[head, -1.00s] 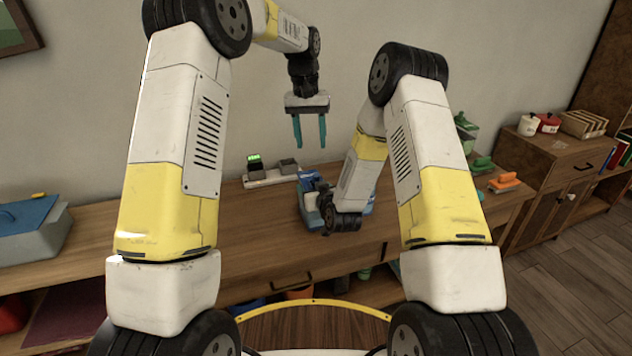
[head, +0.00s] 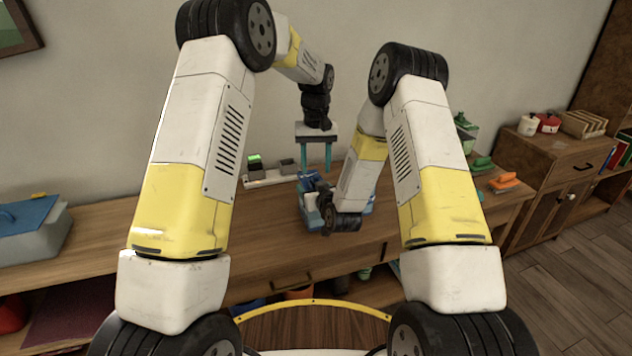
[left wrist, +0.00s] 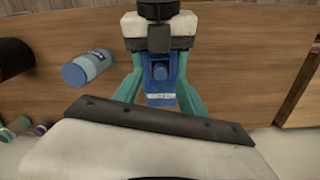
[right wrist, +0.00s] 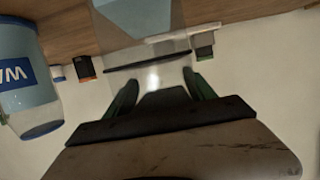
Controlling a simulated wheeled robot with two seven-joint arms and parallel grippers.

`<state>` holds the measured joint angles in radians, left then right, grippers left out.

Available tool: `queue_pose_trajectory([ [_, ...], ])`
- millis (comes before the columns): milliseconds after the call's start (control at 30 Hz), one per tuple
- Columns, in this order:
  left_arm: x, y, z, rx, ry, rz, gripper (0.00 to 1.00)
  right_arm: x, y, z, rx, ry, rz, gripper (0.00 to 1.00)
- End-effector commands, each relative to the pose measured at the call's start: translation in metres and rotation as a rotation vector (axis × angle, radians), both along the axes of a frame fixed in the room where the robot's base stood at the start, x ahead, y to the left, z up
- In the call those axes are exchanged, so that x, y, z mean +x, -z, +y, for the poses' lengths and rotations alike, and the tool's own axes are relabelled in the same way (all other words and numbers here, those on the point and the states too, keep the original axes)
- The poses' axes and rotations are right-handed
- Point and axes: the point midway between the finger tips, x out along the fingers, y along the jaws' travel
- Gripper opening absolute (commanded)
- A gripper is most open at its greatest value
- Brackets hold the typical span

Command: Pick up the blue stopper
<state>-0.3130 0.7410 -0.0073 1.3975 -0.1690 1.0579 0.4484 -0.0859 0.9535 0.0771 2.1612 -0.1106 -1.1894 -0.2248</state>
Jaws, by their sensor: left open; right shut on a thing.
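The blue stopper (left wrist: 162,72) shows in the left wrist view, between teal fingers, above a blue piece with a pale label. In the head view a blue part (head: 306,182) shows just below my left gripper (head: 315,172). That gripper is open, pointing down, its fingers at or just above the blue part; contact cannot be told. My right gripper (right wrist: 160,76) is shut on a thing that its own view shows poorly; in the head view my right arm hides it. A white and black gripper body shows at the top of the left wrist view.
A grey-blue box (head: 30,235) is far left.

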Motion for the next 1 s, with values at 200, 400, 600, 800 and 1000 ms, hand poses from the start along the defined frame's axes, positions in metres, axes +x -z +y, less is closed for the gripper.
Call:
queue_pose_trajectory([
  [200, 0.000, 0.023, 0.000, 0.000, 0.000, 0.000, 0.48, 0.000, -0.001, 0.000, 0.000, 0.000, -0.001, 0.09],
  [400, 0.000, 0.023, 0.000, 0.000, 0.001, -0.001, 0.48, 0.000, -0.001, 0.000, 0.000, 0.000, -0.001, 0.09],
  [600, 0.000, 0.023, 0.000, 0.000, 0.001, 0.000, 0.15, 0.000, -0.001, 0.000, 0.000, 0.000, -0.001, 0.09],
  [800, 0.000, 0.023, 0.000, 0.000, 0.001, 0.000, 0.00, 0.000, -0.001, 0.000, 0.001, 0.000, -0.002, 0.09],
  [1000, 0.000, 0.021, 0.000, 0.000, 0.001, -0.001, 0.00, 0.000, -0.001, 0.000, 0.001, 0.000, -0.002, 0.09],
])
